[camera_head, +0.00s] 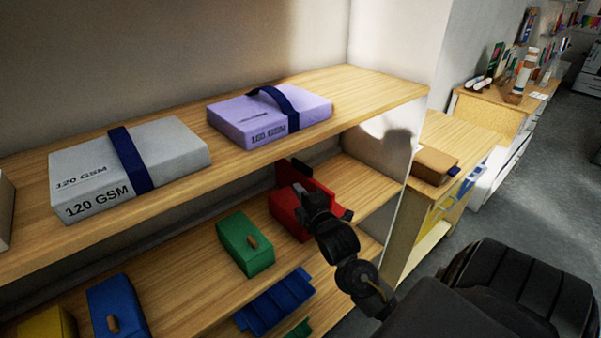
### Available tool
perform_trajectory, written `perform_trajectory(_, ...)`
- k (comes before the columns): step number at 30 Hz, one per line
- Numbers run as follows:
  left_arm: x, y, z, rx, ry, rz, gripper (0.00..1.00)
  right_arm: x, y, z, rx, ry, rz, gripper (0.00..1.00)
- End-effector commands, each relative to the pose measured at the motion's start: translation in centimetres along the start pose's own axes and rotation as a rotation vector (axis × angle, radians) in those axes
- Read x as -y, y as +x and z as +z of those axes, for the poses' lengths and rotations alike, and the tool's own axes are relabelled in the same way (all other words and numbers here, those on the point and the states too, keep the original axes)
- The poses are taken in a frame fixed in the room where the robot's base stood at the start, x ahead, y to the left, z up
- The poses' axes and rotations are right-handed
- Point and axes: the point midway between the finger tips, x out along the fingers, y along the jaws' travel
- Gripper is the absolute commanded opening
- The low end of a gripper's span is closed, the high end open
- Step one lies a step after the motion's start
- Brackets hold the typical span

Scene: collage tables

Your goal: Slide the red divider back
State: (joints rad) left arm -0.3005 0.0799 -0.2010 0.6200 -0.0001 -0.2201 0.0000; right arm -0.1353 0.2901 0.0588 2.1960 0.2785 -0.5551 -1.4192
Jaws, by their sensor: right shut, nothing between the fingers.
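A red block-like piece (284,213), the only red thing on the lower shelf, stands at the right end of its row, beside the green box. I take it for the red divider, though my arm covers part of it. My right gripper (300,191) is shut and empty, over the red piece; I cannot tell whether it touches it. The black part behind the red piece is too dark to make out. My left gripper is not in view.
A green box (245,245), a blue box (117,305) and a yellow box (47,325) share the lower shelf. Above, the upper shelf (375,92) carries a grey pack (90,170) and a purple pack (235,118). Bare shelf lies right of the red piece.

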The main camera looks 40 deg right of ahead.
Motion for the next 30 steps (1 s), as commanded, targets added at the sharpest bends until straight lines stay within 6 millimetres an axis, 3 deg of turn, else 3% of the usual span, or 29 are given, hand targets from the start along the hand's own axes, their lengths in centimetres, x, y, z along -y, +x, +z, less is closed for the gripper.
perform_trajectory(9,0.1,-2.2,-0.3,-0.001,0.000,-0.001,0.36,-0.3,6.6,0.0,0.001,0.002,-0.001,0.00)
perform_trajectory(12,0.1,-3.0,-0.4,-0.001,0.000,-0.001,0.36,-0.3,6.7,1.8,0.003,-0.002,-0.004,0.00)
perform_trajectory(18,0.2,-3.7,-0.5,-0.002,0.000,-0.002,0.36,-0.1,7.1,3.5,0.001,0.001,-0.003,0.00)
perform_trajectory(30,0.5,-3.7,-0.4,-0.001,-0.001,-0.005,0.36,0.1,7.1,3.5,-0.001,0.004,-0.002,0.00)
